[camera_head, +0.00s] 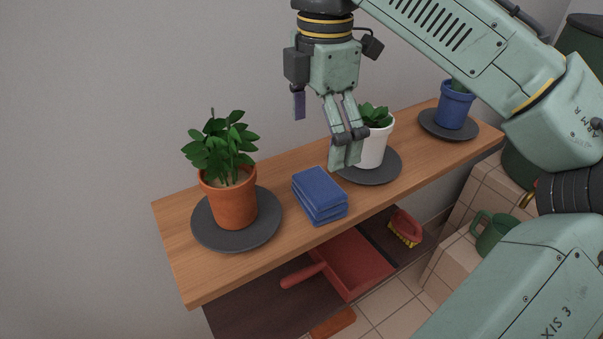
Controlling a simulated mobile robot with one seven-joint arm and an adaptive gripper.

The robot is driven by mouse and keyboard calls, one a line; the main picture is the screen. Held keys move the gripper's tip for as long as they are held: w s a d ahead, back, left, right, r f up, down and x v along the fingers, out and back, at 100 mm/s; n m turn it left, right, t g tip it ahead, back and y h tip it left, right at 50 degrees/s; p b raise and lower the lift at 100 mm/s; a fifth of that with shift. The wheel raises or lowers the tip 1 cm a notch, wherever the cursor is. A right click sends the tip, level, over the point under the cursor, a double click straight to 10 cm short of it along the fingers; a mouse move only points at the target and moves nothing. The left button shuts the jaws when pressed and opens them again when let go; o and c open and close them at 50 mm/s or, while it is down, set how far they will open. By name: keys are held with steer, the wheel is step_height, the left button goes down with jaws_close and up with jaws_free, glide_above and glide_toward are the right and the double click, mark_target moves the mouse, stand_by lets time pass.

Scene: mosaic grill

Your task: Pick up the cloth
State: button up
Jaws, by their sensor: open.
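The cloth (319,193) is blue and folded into a thick stack. It lies on the wooden shelf (178,257), between the terracotta pot and the white pot. My gripper (345,165) hangs from above, to the upper right of the cloth in the head view and in front of the white pot. It is open and holds nothing. Its fingers look close together from this angle, and they appear apart from the cloth. How high they are above the shelf is hard to tell.
A terracotta pot (234,205) with a leafy plant stands left on a dark saucer (205,234). A white pot (376,146) and a blue pot (453,107) stand right on saucers. Below are a red dustpan (358,262) and a brush (406,226). A green watering can (492,234) is right.

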mark_target(321, 183)
steer(key=f, duration=0.5)
steer(key=shift+s+d+f, duration=0.1)
steer(key=shift+d+f, duration=0.1)
step_height(321, 183, down, 5)
steer(key=shift+d+f, duration=0.1)
steer(key=shift+d, duration=0.05)
steer(key=c, duration=1)
